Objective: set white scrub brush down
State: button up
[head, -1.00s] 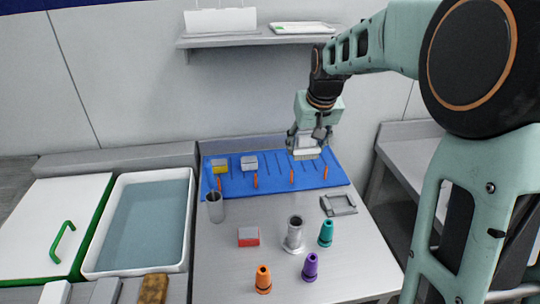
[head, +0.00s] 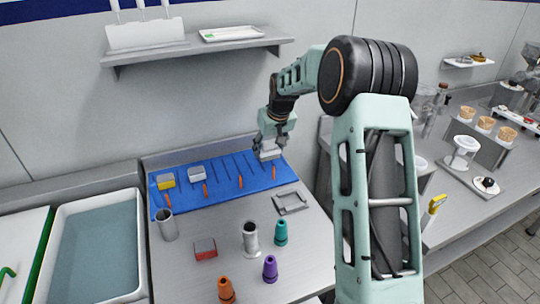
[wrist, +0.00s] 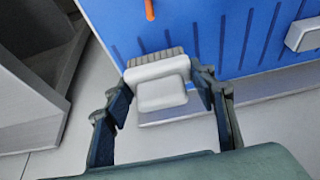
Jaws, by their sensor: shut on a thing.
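The white scrub brush (head: 269,153) is in my gripper (head: 268,146), over the right end of the blue slotted mat (head: 222,199) in the head view. In the wrist view the brush (wrist: 161,90) sits between the two fingers of my gripper (wrist: 162,88), with its grey bristles toward the blue mat (wrist: 185,25). The fingers are shut on its sides. Whether it touches the mat is not clear. A similar white block (head: 197,174) and a yellow one (head: 166,181) stand on the mat's left part, with orange dividers between places.
A wall shelf (head: 196,51) hangs above.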

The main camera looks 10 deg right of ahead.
aim_at(270, 155)
jog(key=shift+w+d+f, duration=0.2)
jog(key=shift+w+f, duration=0.05)
jog(key=shift+f, duration=1.7)
jog(key=shift+f, duration=0.25)
jog(key=o, duration=1.1)
jog(key=shift+r, duration=0.15)
jog(key=shift+r, duration=0.25)
jog(key=v, duration=1.1)
jog(key=shift+s+d+r, duration=0.1)
jog(key=shift+d+r, duration=0.05)
jog(key=shift+r, duration=0.2)
